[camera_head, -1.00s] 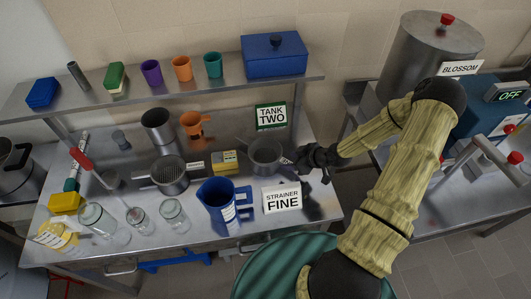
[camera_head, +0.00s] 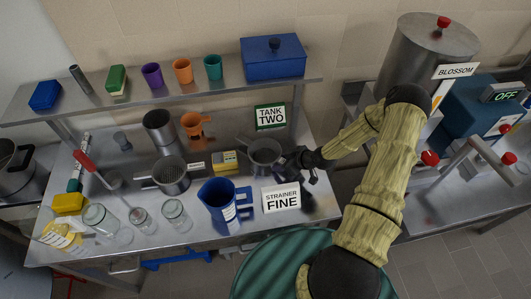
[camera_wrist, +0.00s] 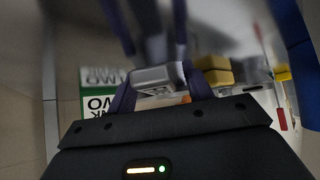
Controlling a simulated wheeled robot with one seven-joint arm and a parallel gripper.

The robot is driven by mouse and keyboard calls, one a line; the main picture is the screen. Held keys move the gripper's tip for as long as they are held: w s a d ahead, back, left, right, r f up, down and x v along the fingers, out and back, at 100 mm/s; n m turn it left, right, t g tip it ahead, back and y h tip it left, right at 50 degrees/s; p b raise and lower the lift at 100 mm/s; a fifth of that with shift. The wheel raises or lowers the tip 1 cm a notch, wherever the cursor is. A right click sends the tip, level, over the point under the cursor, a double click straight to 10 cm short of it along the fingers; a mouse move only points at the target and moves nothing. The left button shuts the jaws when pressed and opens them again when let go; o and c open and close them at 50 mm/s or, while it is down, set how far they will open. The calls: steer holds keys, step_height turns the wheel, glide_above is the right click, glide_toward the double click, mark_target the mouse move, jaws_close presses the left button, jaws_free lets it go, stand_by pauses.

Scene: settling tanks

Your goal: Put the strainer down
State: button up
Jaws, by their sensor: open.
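A grey metal strainer (camera_head: 265,152) with a round bowl is at the right part of the steel bench, just behind the white "STRAINER FINE" sign (camera_head: 282,198). Its far handle points up and left. My gripper (camera_head: 298,167) is at the strainer's right side, with its jaws open. In the wrist view a grey part (camera_wrist: 157,78), which looks like the strainer's handle, lies between the spread fingers. I cannot tell whether the fingers touch it. A second pot-like strainer (camera_head: 171,175) with a perforated bottom stands to the left.
A blue jug (camera_head: 218,203) stands in front and left of the strainer. A yellow box (camera_head: 224,162) is close on its left. The green "TANK TWO" sign (camera_head: 270,116) is behind it. The shelf (camera_head: 222,94) overhangs the rear. Glass jars (camera_head: 174,214) stand at the front left.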

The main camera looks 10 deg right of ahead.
steer(key=shift+w, duration=0.1)
steer(key=c, duration=1)
steer(key=shift+a, duration=0.15)
jaws_close()
steer(key=shift+r, duration=0.1)
steer(key=shift+r, duration=0.5)
step_height(320, 180, up, 9)
steer(key=shift+f+b, duration=0.1)
steer(key=shift+b, duration=1.1)
